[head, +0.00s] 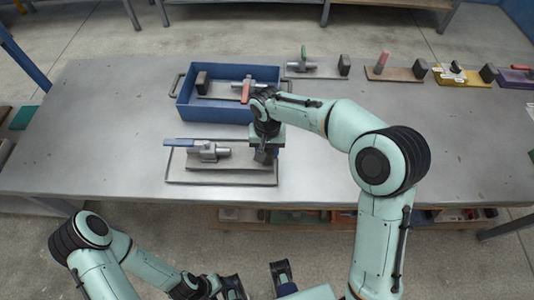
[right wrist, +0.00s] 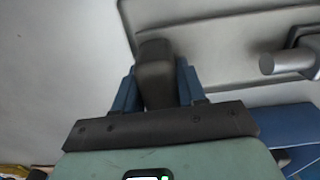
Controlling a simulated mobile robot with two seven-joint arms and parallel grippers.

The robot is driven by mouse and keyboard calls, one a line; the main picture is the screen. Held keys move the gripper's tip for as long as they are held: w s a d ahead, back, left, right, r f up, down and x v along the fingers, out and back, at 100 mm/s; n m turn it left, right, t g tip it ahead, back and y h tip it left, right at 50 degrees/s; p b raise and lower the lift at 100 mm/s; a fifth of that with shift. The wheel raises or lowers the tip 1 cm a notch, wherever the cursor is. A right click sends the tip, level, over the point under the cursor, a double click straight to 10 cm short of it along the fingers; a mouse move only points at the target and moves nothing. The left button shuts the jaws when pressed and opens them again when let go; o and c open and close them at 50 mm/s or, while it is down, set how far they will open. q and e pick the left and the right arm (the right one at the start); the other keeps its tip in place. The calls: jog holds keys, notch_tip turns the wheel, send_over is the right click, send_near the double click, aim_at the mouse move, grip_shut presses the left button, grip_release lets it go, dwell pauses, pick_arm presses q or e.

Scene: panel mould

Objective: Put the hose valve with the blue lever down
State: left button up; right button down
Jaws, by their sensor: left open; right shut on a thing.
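The hose valve with the blue lever (head: 208,152) is a grey metal fitting lying on a flat grey plate, its lever (head: 193,142) pointing left. A dark upright block stands at the plate's right end. My right gripper (head: 265,156) is shut on this block (right wrist: 155,72), with one blue finger on each side in the right wrist view. Part of the grey valve (right wrist: 288,62) shows there at the right. A thin rectangular outline surrounds the plate; I cannot tell whether the plate touches the table. My left gripper (head: 259,282) is open and empty at the bottom, short of the table.
A blue bin (head: 215,113) just behind holds a red-lever valve (head: 245,90) on a plate. A green-lever valve (head: 303,62) and several other valve plates line the table's (head: 100,130) back right. The table's left side and right middle are clear.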

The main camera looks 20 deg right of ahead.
jog(key=shift+f, duration=0.9)
jog(key=shift+f, duration=0.15)
jog(key=c, duration=0.6)
grip_release()
jog(key=shift+c, duration=0.2)
notch_tip(320, 180, up, 12)
jog(key=shift+r+p, duration=0.15)
jog(key=shift+p, duration=0.6)
